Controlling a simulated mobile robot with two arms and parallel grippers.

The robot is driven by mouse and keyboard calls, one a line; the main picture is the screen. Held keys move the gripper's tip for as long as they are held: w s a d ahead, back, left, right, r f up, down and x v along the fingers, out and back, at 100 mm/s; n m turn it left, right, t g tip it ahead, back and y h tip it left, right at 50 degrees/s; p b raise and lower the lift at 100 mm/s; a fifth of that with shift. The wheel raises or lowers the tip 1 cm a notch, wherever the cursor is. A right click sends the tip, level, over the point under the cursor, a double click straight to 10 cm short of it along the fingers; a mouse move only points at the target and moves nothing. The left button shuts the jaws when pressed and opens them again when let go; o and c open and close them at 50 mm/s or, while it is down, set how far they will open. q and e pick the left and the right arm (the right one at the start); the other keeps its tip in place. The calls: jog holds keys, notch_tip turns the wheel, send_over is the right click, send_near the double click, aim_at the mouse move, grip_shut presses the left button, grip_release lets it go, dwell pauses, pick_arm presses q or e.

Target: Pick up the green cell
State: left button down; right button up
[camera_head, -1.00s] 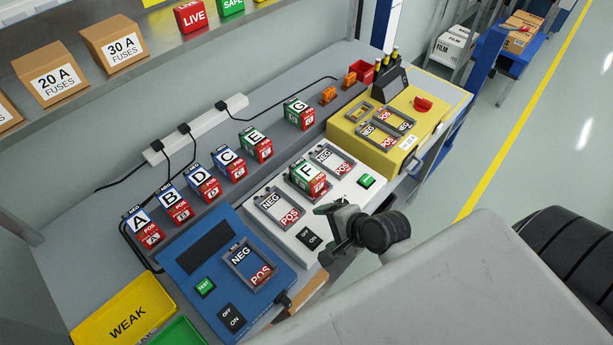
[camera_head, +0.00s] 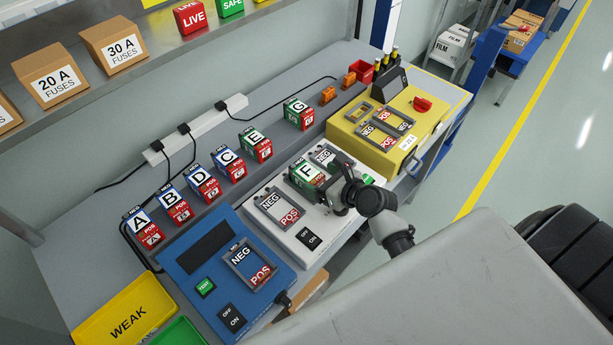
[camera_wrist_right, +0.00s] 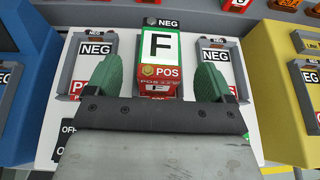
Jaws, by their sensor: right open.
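The green-topped cell F (camera_head: 305,173) with a red lower part sits in the middle bay of the white unit (camera_head: 290,240). My right gripper (camera_head: 328,190) is right at cell F in the head view. In the right wrist view, the open green fingers of my right gripper (camera_wrist_right: 157,80) lie to either side of the near end of cell F (camera_wrist_right: 160,48), with gaps visible. Two other green cells, E (camera_head: 256,145) and G (camera_head: 299,114), stand further back on the bench. My left gripper is not in view.
Empty NEG/POS bays flank cell F on the white unit. A blue tester (camera_head: 187,262) is to the left, a yellow unit (camera_head: 350,142) to the right. Cells A, B, C and D stand behind the blue tester. A yellow WEAK tray (camera_head: 92,325) is at front left.

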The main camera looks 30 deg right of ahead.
aim_at(310, 173)
jog(key=x, duration=0.5)
jog(key=shift+f, duration=0.1)
jog(key=shift+c, duration=0.3)
jog(key=shift+c, duration=1.3)
jog(key=c, duration=0.9)
jog(key=shift+c, duration=1.3)
